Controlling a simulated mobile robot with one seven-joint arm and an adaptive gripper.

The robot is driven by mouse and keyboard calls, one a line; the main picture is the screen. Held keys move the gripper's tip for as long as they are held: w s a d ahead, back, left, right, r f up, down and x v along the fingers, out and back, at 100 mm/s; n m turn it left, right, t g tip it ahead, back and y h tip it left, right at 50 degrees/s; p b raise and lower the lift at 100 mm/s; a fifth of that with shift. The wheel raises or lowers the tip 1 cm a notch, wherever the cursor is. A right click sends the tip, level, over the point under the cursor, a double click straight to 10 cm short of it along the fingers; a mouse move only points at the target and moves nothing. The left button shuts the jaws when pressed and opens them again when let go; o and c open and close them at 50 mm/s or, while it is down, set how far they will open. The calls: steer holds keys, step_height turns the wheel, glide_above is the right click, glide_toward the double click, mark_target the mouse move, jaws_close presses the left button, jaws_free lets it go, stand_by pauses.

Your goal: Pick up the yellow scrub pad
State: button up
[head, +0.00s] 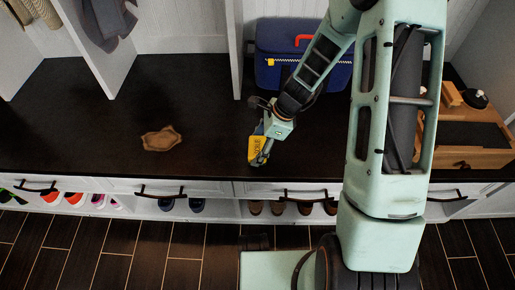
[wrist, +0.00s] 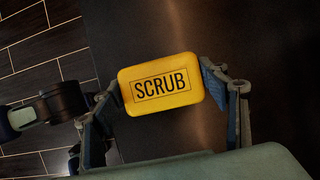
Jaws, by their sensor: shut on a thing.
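The yellow scrub pad (wrist: 160,97) shows in the wrist view as a rounded yellow block with "SCRUB" printed in a black frame. My gripper (wrist: 162,90) has one finger against each short end of the pad and is shut on it. In the head view the pad (head: 256,144) is a small yellow patch at my gripper (head: 259,151), over the front part of the dark bench top (head: 210,130). My gripper partly covers it there. I cannot tell whether the pad touches the bench.
A brown wavy-edged dish (head: 161,139) lies on the bench to the left. A blue bag (head: 285,55) stands behind my gripper, and a wooden box (head: 468,140) is at the right. White drawers and shoes are below. The bench between dish and gripper is clear.

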mark_target(253, 146)
steer(key=shift+r+p, duration=0.3)
steer(key=shift+r, duration=0.2)
step_height(253, 146, up, 2)
steer(key=shift+r+p, duration=0.1)
steer(key=shift+p, duration=0.55)
steer(key=s+r, duration=0.1)
steer(key=s+a+r+p, duration=0.1)
steer(key=r, duration=0.1)
steer(key=s+r+p, duration=0.1)
steer(key=r, duration=0.1)
steer(key=shift+s+a+r, duration=0.1)
steer(key=shift+s+a, duration=0.1)
steer(key=shift+s, duration=0.15)
steer(key=s+a+r+p, duration=0.1)
steer(key=s+a+r, duration=0.2)
steer(key=s, duration=0.6)
steer(key=shift+s+a+r+p, duration=0.25)
steer(key=shift+r+p, duration=0.15)
steer(key=shift+r, duration=0.4)
steer(key=o, duration=0.6)
steer(key=shift+w, duration=0.1)
steer(key=c, duration=0.5)
